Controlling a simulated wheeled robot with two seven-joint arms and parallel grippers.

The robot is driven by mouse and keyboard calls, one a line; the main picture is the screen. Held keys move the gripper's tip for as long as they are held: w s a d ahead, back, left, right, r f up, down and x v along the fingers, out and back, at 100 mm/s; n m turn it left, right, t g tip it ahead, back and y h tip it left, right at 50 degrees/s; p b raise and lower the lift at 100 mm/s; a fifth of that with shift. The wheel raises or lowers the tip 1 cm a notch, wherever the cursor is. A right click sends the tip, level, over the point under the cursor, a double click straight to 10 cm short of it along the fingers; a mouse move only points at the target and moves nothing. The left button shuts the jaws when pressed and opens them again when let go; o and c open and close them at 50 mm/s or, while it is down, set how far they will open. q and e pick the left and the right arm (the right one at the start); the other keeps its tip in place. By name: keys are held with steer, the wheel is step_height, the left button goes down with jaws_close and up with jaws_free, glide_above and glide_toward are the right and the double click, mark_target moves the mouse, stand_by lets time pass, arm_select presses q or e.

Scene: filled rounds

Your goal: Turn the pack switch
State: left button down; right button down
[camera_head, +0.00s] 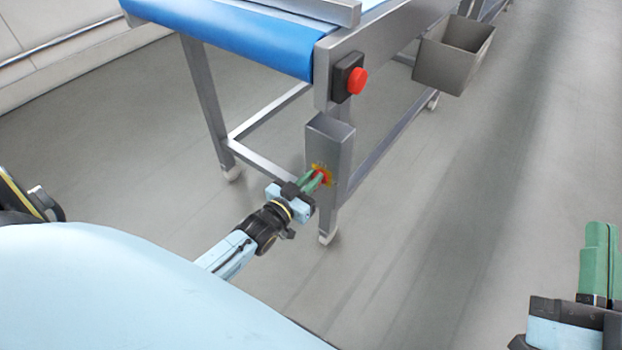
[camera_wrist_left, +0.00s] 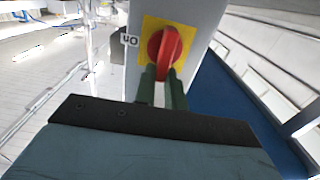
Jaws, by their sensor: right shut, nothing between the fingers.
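The pack switch is a red rotary knob on a yellow plate (camera_head: 325,167), fixed to a grey metal post under the conveyor's end. In the left wrist view the red knob (camera_wrist_left: 170,42) stands at a slant, its upper end leaning right. My left gripper (camera_head: 318,176) is at the switch. Its green fingers (camera_wrist_left: 162,76) are close together on either side of the knob's lower end, which they partly hide. My right gripper (camera_head: 600,232) is shut and empty at the lower right, far from the switch.
A conveyor with a blue belt (camera_head: 228,36) is above the switch. A red push button (camera_head: 357,81) on a black box is on its frame. A grey bin (camera_head: 446,67) hangs at its side. Metal legs (camera_head: 203,95) stand around the post. The floor to the right is clear.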

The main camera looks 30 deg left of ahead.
arm_select(q)
steer(key=m+p, duration=0.1)
steer(key=m, duration=0.1)
steer(key=d+m+p, duration=0.1)
steer(key=m, duration=0.1)
steer(key=shift+d+f+m+p, duration=0.1)
steer(key=shift+f+m+p, duration=0.15)
steer(key=shift+m, duration=0.85)
arm_select(e)
step_height(320, 180, down, 10)
steer(key=d+g+h, duration=0.1)
steer(key=g+h, duration=0.1)
steer(key=g, duration=0.4)
steer(key=shift+w+d+g, duration=0.3)
steer(key=shift+w+g, duration=0.1)
steer(key=shift+w, duration=0.05)
arm_select(q)
steer(key=c, duration=1.5)
jaws_free()
steer(key=shift+o, duration=0.2)
steer(key=shift+s, duration=0.1)
